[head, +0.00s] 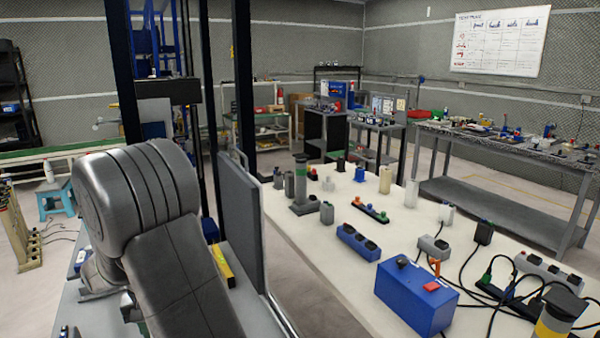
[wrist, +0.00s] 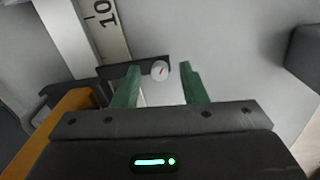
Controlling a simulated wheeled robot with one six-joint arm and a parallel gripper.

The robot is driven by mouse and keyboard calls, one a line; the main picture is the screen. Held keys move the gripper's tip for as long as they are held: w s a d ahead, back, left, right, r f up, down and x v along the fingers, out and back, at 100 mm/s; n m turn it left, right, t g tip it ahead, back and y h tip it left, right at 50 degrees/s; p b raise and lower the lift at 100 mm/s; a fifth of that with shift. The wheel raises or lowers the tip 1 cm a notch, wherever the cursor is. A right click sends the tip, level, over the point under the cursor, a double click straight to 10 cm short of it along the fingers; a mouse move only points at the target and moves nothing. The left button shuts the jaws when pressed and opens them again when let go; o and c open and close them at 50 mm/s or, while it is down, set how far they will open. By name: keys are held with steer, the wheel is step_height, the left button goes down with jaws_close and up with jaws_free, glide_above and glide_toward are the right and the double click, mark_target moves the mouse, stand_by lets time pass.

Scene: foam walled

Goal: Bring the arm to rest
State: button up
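My arm (head: 150,220) fills the left foreground of the head view as large grey links, bent with one link running down toward the bottom edge. My gripper cannot be made out in the head view. In the wrist view my gripper (wrist: 159,68) shows two green fingers standing apart, with nothing held between them. A small white disc with a red mark (wrist: 159,72) shows beyond the gap between the fingertips, over a pale grey surface. A dark bar (wrist: 108,71) lies close beside the disc.
A white table (head: 310,252) to the right carries bottles, power strips, cables and a blue box (head: 415,296). A dark upright panel (head: 243,235) stands between my arm and this table. In the wrist view a dark block (wrist: 304,58) is at right and an orange piece (wrist: 58,125) at left.

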steer(key=shift+n, duration=1.7)
steer(key=shift+d, duration=0.1)
